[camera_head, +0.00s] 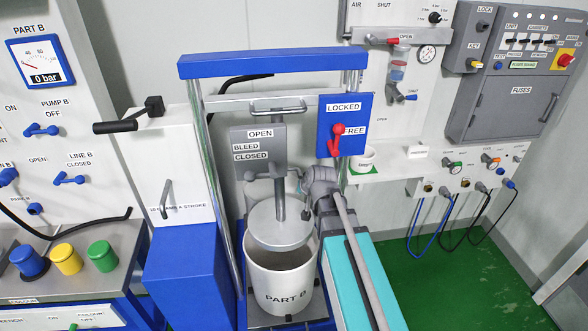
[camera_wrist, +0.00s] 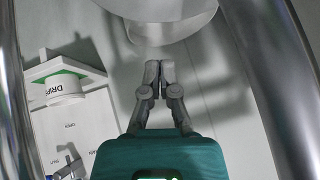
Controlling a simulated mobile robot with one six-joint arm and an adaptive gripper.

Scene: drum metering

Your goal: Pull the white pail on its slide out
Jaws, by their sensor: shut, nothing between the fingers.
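The white pail (camera_head: 282,293), labelled PART B, stands upright and open in the blue press frame. Its base rests on a grey slide plate (camera_head: 258,323), seen only in part. A pale round follower plate (camera_head: 280,227) on a rod hangs at the pail's mouth, over its rear part. My gripper (camera_wrist: 160,66) is shut and empty in the wrist view. Its fingertips are just below a pale curved surface (camera_wrist: 165,30); I cannot tell whether they touch it. In the head view my wrist is right of the follower plate, above the pail's rim, and my fingers are hard to make out.
Blue-framed posts (camera_head: 222,200) flank the pail. A red lever (camera_head: 337,140) sits on the LOCKED/FREE panel. A drip cup (camera_head: 362,160) stands on a white shelf behind my arm, also in the wrist view (camera_wrist: 66,86). Green floor (camera_head: 440,270) is open at right.

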